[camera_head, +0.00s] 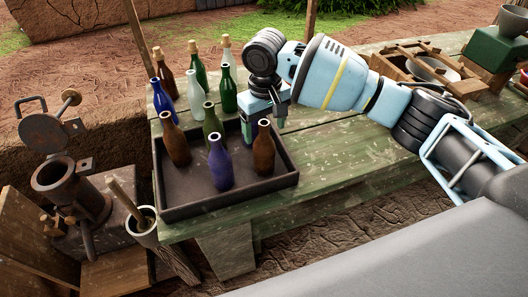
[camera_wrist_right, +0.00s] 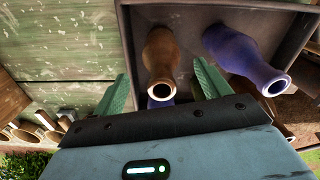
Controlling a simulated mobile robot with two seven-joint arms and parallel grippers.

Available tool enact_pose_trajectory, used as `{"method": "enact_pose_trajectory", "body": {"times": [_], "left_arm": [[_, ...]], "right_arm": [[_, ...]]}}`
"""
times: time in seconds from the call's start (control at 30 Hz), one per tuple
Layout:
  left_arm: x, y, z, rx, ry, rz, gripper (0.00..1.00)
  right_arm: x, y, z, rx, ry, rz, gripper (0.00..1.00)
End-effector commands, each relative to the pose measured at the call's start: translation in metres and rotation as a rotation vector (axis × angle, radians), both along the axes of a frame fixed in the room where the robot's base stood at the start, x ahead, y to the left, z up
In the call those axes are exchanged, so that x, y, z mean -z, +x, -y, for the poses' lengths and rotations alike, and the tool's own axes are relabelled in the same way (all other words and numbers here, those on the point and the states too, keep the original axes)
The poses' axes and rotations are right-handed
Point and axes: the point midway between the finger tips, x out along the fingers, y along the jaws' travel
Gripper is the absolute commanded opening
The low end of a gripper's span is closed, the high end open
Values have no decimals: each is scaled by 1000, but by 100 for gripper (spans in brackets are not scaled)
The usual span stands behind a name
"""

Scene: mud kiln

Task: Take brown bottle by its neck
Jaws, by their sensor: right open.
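A brown bottle (camera_head: 264,150) stands upright in the dark tray (camera_head: 190,208), near its right side. My right gripper (camera_head: 264,121) is over this bottle, fingers pointing down, open. In the right wrist view the brown bottle (camera_wrist_right: 162,58) has its mouth between the two green fingers of the gripper (camera_wrist_right: 162,85), with a gap on each side. A second brown bottle (camera_head: 175,143) stands at the tray's left. My left gripper is not in view.
A purple bottle (camera_head: 220,165) stands close left of the brown one, and a green bottle (camera_head: 212,122) behind it. Several more bottles, such as the white one (camera_head: 195,97), stand behind the tray.

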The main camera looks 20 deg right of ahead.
Motion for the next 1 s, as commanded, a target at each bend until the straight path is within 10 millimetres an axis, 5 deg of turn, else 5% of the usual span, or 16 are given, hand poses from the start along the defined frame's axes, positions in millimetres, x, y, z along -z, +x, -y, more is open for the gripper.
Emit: {"method": "enact_pose_trajectory", "body": {"times": [0.23, 0.57, 0.93, 1.0], "left_arm": [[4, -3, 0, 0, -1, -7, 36], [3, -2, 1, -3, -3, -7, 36], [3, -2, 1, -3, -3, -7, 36], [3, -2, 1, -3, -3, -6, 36]], "right_arm": [[35, -1, -2, 1, -1, -4, 76], [39, -1, -2, 0, 0, -1, 74], [39, -1, -2, 0, 0, -1, 26], [38, -1, -2, 0, 0, 0, 25]]}}
